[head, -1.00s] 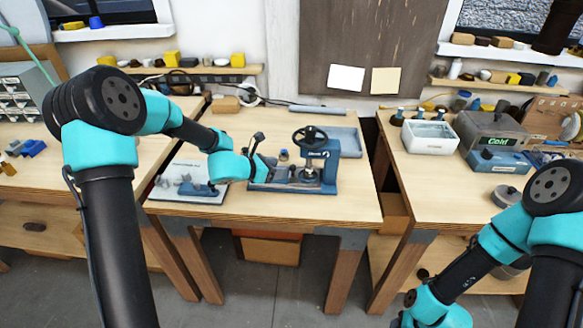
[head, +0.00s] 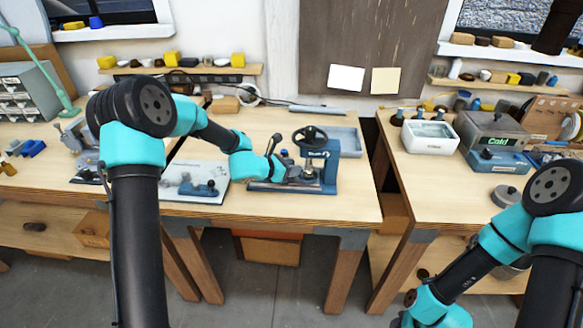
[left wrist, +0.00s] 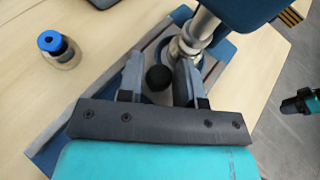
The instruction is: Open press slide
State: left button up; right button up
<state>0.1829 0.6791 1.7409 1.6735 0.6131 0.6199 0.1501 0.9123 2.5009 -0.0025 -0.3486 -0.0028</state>
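The blue press (head: 330,172) with its black handwheel (head: 310,137) stands on the middle bench. Its grey slide bed with blue edges (left wrist: 165,45) runs under the ram in the left wrist view. A round black knob (left wrist: 158,77) stands on the slide. My left gripper (head: 292,172) is low over the slide, just left of the ram. In the left wrist view its fingers (left wrist: 158,82) are apart, one on each side of the knob. A small gap shows on the left; contact on the right is unclear. My right gripper's fingers are outside the picture.
A blue-capped bottle (left wrist: 60,50) stands beside the press. A pale board with a blue fixture (head: 195,183) lies left of it. The right bench carries a white bath (head: 430,135) and a grey box (head: 492,132). The bench front is clear.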

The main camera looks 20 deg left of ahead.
pick_arm(q)
grip_shut()
jog(key=s+a, duration=0.1)
jog(key=a, duration=0.7)
jog(key=s+a, duration=0.1)
jog(key=a, duration=0.3)
jog(key=shift+s+a, duration=0.3)
jog(key=shift+o, duration=2.1)
grip_release()
jog(key=shift+r, duration=0.15)
